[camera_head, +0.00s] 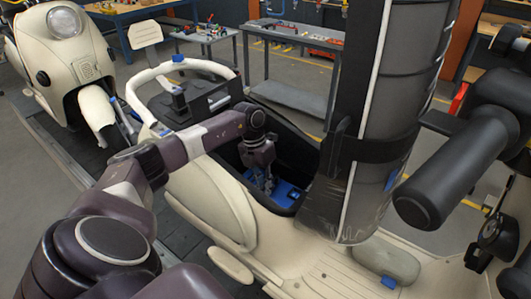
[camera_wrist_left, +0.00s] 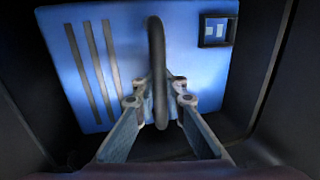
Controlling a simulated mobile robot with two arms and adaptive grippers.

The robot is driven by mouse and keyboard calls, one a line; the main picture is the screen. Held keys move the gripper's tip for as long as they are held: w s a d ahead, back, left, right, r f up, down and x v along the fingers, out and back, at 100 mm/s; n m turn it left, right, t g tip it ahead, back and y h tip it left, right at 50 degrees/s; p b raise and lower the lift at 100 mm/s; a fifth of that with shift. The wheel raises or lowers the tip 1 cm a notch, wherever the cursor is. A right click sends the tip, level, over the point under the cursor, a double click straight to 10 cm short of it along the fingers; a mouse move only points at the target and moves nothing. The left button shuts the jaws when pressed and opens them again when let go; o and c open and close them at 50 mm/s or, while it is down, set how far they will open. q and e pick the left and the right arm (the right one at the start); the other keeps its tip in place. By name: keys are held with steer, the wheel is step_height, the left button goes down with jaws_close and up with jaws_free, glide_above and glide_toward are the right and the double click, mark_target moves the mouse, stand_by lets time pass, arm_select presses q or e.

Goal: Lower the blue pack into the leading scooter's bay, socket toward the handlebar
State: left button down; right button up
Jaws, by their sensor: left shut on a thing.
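The leading scooter (camera_head: 215,200) is cream, with its dark seat (camera_head: 385,90) tipped up and its bay (camera_head: 228,153) open. The blue pack (camera_head: 286,190) is down inside the bay, partly hidden by my left gripper (camera_head: 262,182). In the left wrist view my left gripper (camera_wrist_left: 158,95) is shut on the black handle (camera_wrist_left: 157,50) of the blue pack (camera_wrist_left: 120,60). The socket (camera_wrist_left: 218,30) is at the pack's upper right corner there, with dark stripes at the other end. The handlebar grip (camera_head: 440,150) is to the right in the head view. My right gripper is not in view.
Dark bay walls stand close around the pack (camera_wrist_left: 290,90). A white grab rail (camera_head: 185,65) rises behind the bay. A second cream scooter (camera_head: 65,55) stands on the slat conveyor (camera_head: 50,140) at left. Work tables (camera_head: 295,38) are at the back.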

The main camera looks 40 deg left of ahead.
arm_select(q)
steer(key=shift+a+b+x, duration=0.25)
steer(key=shift+b+x, duration=0.75)
steer(key=shift+x, duration=0.15)
steer(key=shift+s+d+f, duration=0.1)
steer(key=shift+d+f, duration=0.1)
steer(key=shift+f, duration=0.25)
steer(key=c, duration=1.9)
jaws_free()
steer(key=shift+s, duration=0.1)
steer(key=shift+s+f, duration=0.15)
steer(key=shift+f, duration=0.05)
steer(key=v, duration=0.9)
steer(key=shift+w+d, duration=0.1)
steer(key=shift+w, duration=0.2)
